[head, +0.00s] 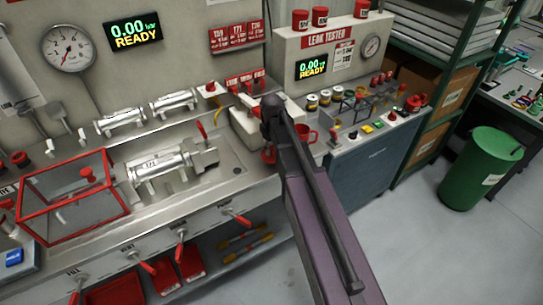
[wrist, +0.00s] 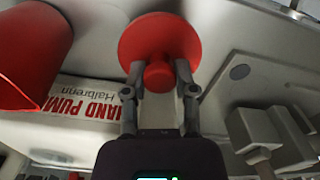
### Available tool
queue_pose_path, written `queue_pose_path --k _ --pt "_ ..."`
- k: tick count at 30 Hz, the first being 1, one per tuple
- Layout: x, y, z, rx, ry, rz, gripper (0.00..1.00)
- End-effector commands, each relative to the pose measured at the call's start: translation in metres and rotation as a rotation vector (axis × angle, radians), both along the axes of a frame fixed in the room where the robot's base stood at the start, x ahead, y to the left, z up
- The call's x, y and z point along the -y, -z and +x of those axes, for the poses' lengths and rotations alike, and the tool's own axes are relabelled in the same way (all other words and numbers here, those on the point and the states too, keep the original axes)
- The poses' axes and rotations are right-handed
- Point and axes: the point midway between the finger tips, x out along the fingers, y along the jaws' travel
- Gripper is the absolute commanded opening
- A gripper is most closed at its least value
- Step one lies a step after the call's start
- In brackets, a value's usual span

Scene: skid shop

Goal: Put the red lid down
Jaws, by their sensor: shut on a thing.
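The red lid (wrist: 150,35) is a round disc with a knob, seen at the top of the wrist view. My gripper (wrist: 160,78) is shut on the knob, one finger on each side. I cannot tell whether the lid's far side touches anything. In the head view my arm hides most of the gripper. A small red patch (head: 268,155) shows just left of the arm and may be the lid.
A red mug (head: 306,134) stands right of my arm. A hand pump label (wrist: 85,108) and a large red cylinder (wrist: 35,45) lie left in the wrist view. A red-framed clear box (head: 75,195) and a metal cylinder fixture (head: 160,172) are on the left bench.

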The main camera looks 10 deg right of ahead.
Motion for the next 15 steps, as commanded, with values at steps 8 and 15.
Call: queue_pose_path --k 8,15 --pt "0.000 0.028 -0.002 0.000 0.000 0.000 0.04" --pt "-0.001 0.035 -0.002 0.000 -0.002 0.000 0.04"
